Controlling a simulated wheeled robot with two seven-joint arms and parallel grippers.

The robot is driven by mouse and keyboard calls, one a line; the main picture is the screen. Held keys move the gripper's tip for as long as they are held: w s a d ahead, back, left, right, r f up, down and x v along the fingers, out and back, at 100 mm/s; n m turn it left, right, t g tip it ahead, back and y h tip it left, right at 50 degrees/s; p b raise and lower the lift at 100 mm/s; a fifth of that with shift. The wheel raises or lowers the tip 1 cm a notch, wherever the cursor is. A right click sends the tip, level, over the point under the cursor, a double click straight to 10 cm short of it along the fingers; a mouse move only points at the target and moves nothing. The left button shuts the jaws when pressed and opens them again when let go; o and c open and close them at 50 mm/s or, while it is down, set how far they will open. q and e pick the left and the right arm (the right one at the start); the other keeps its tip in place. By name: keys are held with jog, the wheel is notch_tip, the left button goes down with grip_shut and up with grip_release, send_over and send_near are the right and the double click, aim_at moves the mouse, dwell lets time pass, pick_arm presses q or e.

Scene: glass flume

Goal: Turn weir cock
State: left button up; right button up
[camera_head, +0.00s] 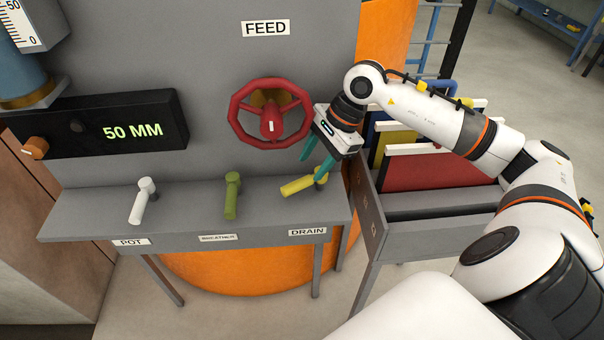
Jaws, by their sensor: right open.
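Three lever cocks stand on the grey shelf (90,210): a white one (141,202) by the POT label, a green one (231,198) above a small label that seems to read BREATHER, and a yellow one (297,186) by the DRAIN label (308,232). I see no label reading WEIR. The white and green levers point towards the shelf front; the yellow lever lies slanted to the left. My right gripper (313,168), with teal fingers, is open just above the yellow cock's right end; I cannot tell whether it touches. My left gripper is out of view.
A red handwheel (270,114) under the FEED label (265,28) is close to the left of my right gripper. A black display (110,124) reads 50 MM. A grey rack (440,203) with coloured panels stands right of the shelf, under my right arm.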

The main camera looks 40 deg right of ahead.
aim_at(301, 181)
jog(key=p+x, duration=0.1)
jog(key=x, duration=0.4)
jog(key=shift+w+a+f, duration=0.1)
jog(key=shift+w+f, duration=0.05)
jog(key=shift+f, duration=0.2)
jog(key=shift+w+f, duration=0.1)
jog(key=shift+f, duration=0.05)
jog(key=shift+c, duration=0.5)
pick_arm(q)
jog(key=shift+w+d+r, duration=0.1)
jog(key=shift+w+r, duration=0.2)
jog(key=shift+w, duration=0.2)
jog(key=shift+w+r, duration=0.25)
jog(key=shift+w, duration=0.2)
pick_arm(e)
grip_shut()
